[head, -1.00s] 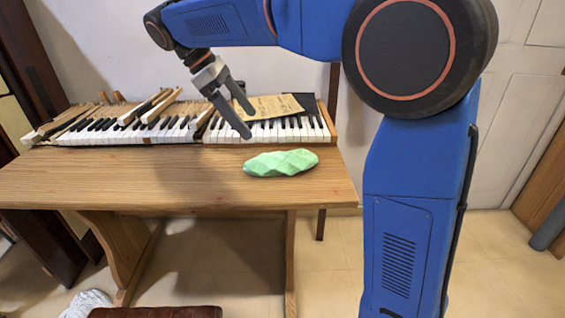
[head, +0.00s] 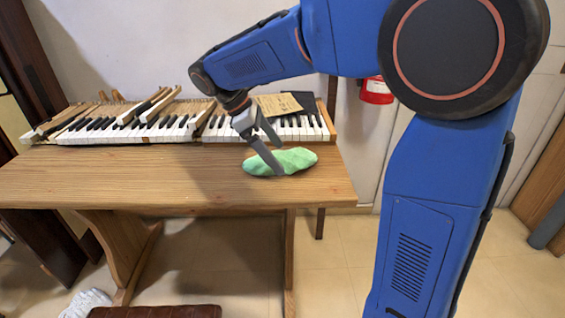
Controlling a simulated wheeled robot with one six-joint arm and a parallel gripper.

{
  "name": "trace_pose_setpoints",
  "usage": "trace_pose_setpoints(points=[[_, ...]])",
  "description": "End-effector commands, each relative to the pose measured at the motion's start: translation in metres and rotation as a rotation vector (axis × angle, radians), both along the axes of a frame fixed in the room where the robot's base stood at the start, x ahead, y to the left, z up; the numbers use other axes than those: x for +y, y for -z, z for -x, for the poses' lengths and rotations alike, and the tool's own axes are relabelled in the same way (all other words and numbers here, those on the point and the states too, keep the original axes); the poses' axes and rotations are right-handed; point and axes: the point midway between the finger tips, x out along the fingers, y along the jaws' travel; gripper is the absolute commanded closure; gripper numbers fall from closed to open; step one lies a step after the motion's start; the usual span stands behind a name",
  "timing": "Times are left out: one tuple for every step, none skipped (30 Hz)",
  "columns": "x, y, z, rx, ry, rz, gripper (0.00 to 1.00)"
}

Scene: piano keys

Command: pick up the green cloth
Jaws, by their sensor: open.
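The green cloth (head: 296,159) lies bunched in a low oval heap on the right part of the wooden table, in front of the piano keys. I cannot tell whether the fingers touch the cloth. Part of the cloth is hidden behind the near finger.
The wooden table (head: 150,185) is bare to the left of the cloth. Piano keys (head: 120,133) with loose wooden pieces lie along its back. A brown paper (head: 278,105) and a dark folder lie on the right keys. A red object (head: 376,91) is on the back wall.

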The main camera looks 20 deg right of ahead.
Motion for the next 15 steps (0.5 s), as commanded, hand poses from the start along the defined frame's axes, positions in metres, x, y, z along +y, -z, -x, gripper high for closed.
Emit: trace_pose_setpoints(points=[[-0.005, 0.006, 0.002, 0.002, 0.001, 0.001, 0.05], [-0.006, 0.009, 0.002, 0.001, 0.001, 0.001, 0.05], [-0.008, 0.013, 0.003, 0.001, 0.001, 0.001, 0.05], [-0.010, 0.015, 0.003, 0.001, 0.001, 0.002, 0.05], [-0.011, 0.017, 0.004, 0.001, 0.001, 0.002, 0.05], [-0.012, 0.019, 0.004, 0.001, 0.001, 0.001, 0.05], [-0.013, 0.019, 0.004, 0.000, 0.000, 0.001, 0.05], [-0.013, 0.020, 0.004, 0.000, 0.000, 0.001, 0.05], [-0.013, 0.021, 0.004, 0.000, 0.000, 0.000, 0.05], [-0.013, 0.021, 0.004, 0.000, 0.000, 0.000, 0.05], [-0.013, 0.021, 0.004, 0.000, 0.000, 0.000, 0.05], [-0.013, 0.021, 0.004, -0.001, -0.001, 0.000, 0.05], [-0.013, 0.021, 0.004, 0.000, 0.000, 0.000, 0.05], [-0.013, 0.020, 0.004, 0.000, 0.000, 0.000, 0.05], [-0.013, 0.020, 0.004, 0.000, 0.000, 0.000, 0.09]])
